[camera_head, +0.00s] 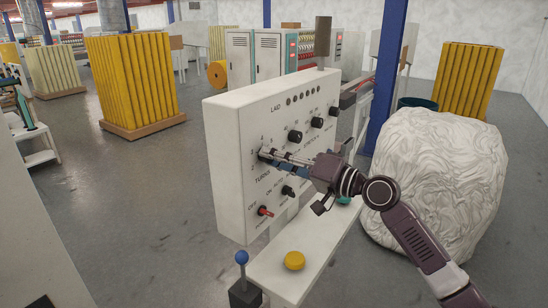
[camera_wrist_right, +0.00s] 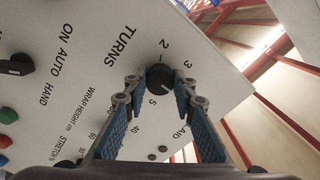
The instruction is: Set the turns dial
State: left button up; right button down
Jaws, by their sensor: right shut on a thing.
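The turns dial (camera_wrist_right: 159,78) is a round black knob on a white control panel (camera_head: 225,150), beside the word TURNS. In the wrist view, numbers such as 2, 3 and 5 ring it. My right gripper (camera_wrist_right: 160,84) has its two blue-padded fingers on either side of the dial and is shut on it. In the head view the dial (camera_head: 263,152) is partly covered by the fingertips, and the right arm reaches in from the lower right. I cannot read where the dial's pointer stands. My left gripper is not in view.
Other black knobs (camera_head: 295,136) sit up and right of the dial. A black selector (camera_head: 288,191) and a red switch (camera_head: 265,211) are below. A yellow button (camera_head: 294,260) is on the shelf under the panel. A large white wrapped bundle (camera_head: 440,170) stands right.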

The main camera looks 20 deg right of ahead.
jog(key=c, duration=1.6)
grip_release()
jog(key=shift+d, duration=0.1)
jog(key=v, duration=1.2)
